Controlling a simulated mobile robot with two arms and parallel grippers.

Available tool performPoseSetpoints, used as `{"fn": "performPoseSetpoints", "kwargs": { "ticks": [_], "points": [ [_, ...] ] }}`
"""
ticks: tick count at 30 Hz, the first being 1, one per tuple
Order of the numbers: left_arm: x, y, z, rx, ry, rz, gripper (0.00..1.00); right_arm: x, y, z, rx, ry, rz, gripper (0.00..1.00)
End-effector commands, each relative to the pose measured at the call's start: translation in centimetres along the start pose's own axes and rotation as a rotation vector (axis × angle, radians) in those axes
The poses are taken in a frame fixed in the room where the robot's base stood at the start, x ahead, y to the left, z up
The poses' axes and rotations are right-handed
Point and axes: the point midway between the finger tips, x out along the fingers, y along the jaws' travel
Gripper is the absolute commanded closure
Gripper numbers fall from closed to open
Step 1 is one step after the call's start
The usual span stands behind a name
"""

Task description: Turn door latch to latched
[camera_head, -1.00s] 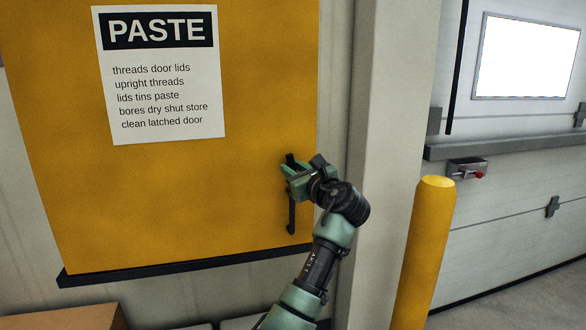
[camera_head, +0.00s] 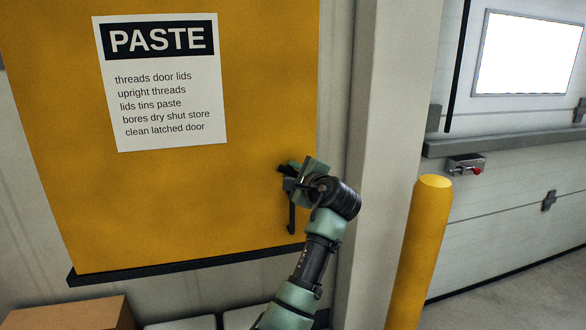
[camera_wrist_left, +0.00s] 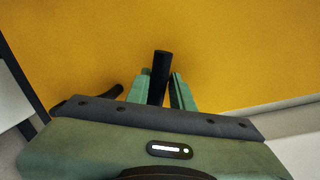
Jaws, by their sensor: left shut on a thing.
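The yellow door (camera_head: 160,215) is closed against its surround as far as I can see. The black latch (camera_head: 284,167) is on the door's right side, partly hidden by my left gripper (camera_head: 296,179). In the left wrist view the latch (camera_wrist_left: 161,66) is a dark bar passing between the two green fingers of my left gripper (camera_wrist_left: 160,88), which is shut on it. In that view its bar points nearly straight up the picture. A black upright handle (camera_head: 291,214) hangs just below the gripper; I cannot tell whether it belongs to the latch. My right gripper is out of view.
A white PASTE sign (camera_head: 165,90) is on the door. A grey post (camera_head: 383,110) and a yellow bollard (camera_head: 421,250) stand to the right of my arm. A brown box (camera_head: 72,313) is low at left.

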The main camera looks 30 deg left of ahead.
Motion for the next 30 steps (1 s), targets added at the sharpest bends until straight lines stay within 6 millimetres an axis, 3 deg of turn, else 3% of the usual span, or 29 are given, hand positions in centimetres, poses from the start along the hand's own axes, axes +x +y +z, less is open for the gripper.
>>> {"fn": "performPoseSetpoints", "kwargs": {
  "ticks": [15,30],
  "points": [
    [-0.03,0.21,-0.03,-0.393,0.080,0.019,1.00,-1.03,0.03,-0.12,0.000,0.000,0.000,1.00],
    [0.01,0.32,-0.08,-0.508,0.103,0.024,1.00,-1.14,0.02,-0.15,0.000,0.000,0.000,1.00]
  ]
}}
